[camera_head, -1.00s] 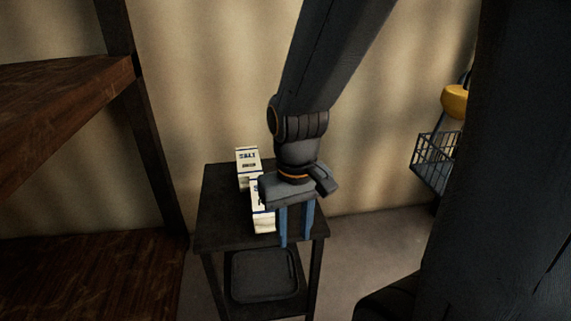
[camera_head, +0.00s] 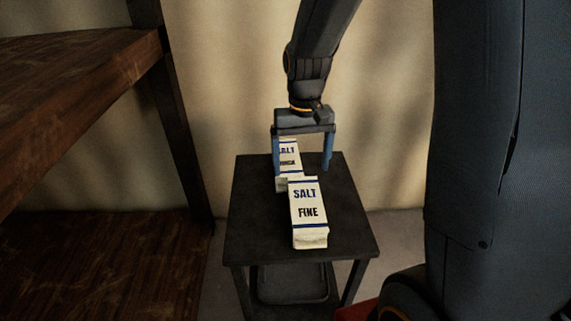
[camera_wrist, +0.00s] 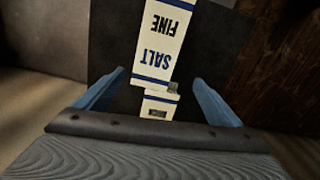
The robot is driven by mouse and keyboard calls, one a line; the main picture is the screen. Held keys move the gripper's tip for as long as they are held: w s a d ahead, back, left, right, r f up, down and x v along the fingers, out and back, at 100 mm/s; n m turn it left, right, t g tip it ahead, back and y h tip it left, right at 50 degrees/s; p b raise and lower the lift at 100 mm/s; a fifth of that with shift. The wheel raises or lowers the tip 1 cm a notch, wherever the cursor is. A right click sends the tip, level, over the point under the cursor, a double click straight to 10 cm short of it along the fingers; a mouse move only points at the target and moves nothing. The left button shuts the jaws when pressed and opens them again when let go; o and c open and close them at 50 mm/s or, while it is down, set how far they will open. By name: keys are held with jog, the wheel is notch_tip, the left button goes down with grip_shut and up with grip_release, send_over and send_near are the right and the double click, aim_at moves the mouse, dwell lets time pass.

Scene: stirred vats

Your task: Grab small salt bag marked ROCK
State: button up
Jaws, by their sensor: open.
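Two white salt bags with blue bands stand on a small dark table. The rear bag (camera_head: 290,157) reads SALT above a partly covered word that seems to be ROCK. It also shows in the wrist view (camera_wrist: 157,106), between the fingers' bases. The front bag (camera_head: 308,207) reads SALT FINE, and its upside-down label shows in the wrist view (camera_wrist: 165,40). My gripper (camera_head: 302,172) is open and points down over the rear bag. Its left finger overlaps that bag's left edge in the head view; its right finger is apart from it. I cannot tell whether anything touches.
The dark table (camera_head: 345,225) has bare top to the right of the bags. A dark tray (camera_head: 290,283) sits on its lower level. A brown wooden shelf (camera_head: 70,90) stands close on the left. A plain wall (camera_head: 400,100) is behind.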

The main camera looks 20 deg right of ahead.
jog(key=m, duration=0.1)
send_near(286, 156)
notch_tip(286, 156, down, 5)
jog(key=shift+s+a+f, duration=0.15)
jog(key=shift+f, duration=0.25)
jog(key=f+p, duration=0.1)
jog(key=f, duration=0.6)
jog(key=shift+d+f+p, duration=0.1)
jog(key=shift+d+p, duration=0.1)
jog(key=shift+p, duration=0.15)
jog(key=shift+c, duration=0.4)
jog(key=c, duration=1.9)
